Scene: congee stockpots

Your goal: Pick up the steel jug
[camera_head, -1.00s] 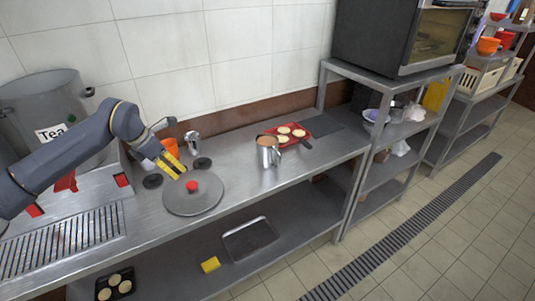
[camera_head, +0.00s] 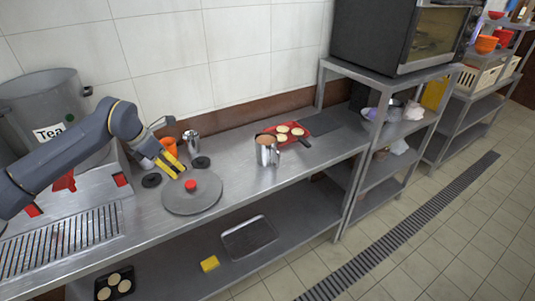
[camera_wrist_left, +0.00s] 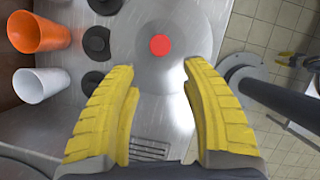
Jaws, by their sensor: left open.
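A shiny steel jug (camera_head: 267,152) with brown contents stands upright on the steel counter, in front of the red tray. A smaller steel vessel (camera_head: 192,142) stands farther left near the wall. My left gripper (camera_head: 176,167) is open and empty above the counter, close to the grey lid with a red knob (camera_head: 191,186), and well left of the jug. In the left wrist view its yellow fingers (camera_wrist_left: 157,72) are spread, with the lid (camera_wrist_left: 190,30) below and beyond them. The jug is not seen there. Small yellow and dark parts at that view's right edge may be my right gripper.
An orange cup (camera_head: 168,146) stands near the left gripper; a white cup (camera_wrist_left: 40,84) shows beside it in the wrist view. Black discs (camera_head: 201,162) lie nearby. A red tray (camera_head: 297,131) with round pale cakes sits behind the jug. The counter between lid and jug is clear.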

